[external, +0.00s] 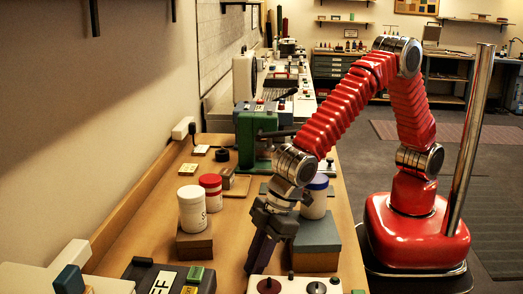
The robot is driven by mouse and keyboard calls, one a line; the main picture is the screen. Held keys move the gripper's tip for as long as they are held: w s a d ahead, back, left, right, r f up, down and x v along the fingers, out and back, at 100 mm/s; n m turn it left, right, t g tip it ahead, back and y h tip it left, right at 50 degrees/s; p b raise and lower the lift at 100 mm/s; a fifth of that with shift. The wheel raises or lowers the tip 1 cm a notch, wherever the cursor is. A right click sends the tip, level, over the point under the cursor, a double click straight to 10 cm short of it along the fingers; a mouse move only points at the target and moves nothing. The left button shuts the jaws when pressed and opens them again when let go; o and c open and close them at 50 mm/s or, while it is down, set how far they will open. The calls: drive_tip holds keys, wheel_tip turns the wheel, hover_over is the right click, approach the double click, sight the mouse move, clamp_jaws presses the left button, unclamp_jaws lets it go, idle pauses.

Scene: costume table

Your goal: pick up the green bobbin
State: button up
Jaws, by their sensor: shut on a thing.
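My gripper (258,262) points down over the wooden table, between a brown block and a grey-blue block. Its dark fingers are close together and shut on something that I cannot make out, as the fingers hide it. I cannot pick out a green bobbin with certainty. A small green piece (195,274) lies on the dark panel at the front left, apart from my gripper.
A white jar (192,208) stands on the brown block (195,241), with a red-and-white jar (211,192) behind. A blue-lidded jar (315,197) stands on the grey-blue block (318,236). A white panel with knobs (293,284) is in front. A green machine (256,140) stands behind.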

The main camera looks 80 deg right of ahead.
clamp_jaws()
wheel_tip(320, 180, up, 10)
idle(0.6)
